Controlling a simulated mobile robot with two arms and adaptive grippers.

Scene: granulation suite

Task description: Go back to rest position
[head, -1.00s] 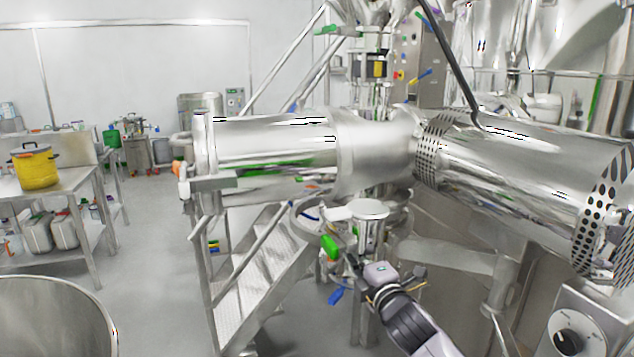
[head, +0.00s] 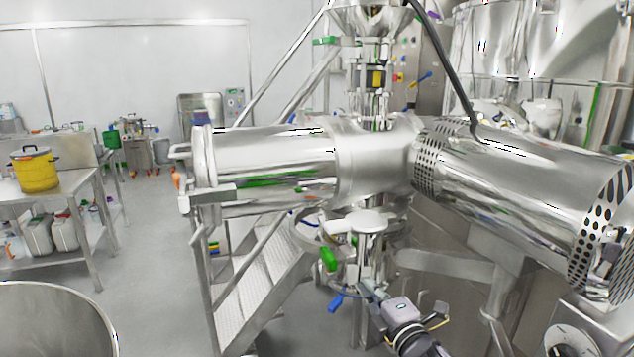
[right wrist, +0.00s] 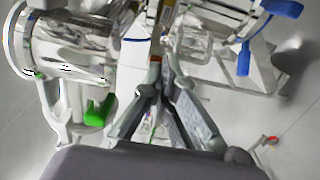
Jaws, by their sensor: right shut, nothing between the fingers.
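My right gripper (head: 375,297) reaches in from the bottom of the head view, in front of the lower part of the steel machine (head: 375,150). In the right wrist view its two fingers (right wrist: 158,68) meet at the tips, shut with nothing between them. A green valve handle (head: 328,259) and a blue valve handle (head: 336,302) are to the left of the gripper in the head view. The green handle (right wrist: 98,112) and a blue handle (right wrist: 243,55) also show in the right wrist view. My left gripper is not in view.
A steel staircase (head: 260,290) stands left of the machine. A large steel vessel (head: 60,325) fills the lower left corner. A bench with a yellow pot (head: 35,170) stands at the far left. Clear floor (head: 150,230) lies between bench and stairs.

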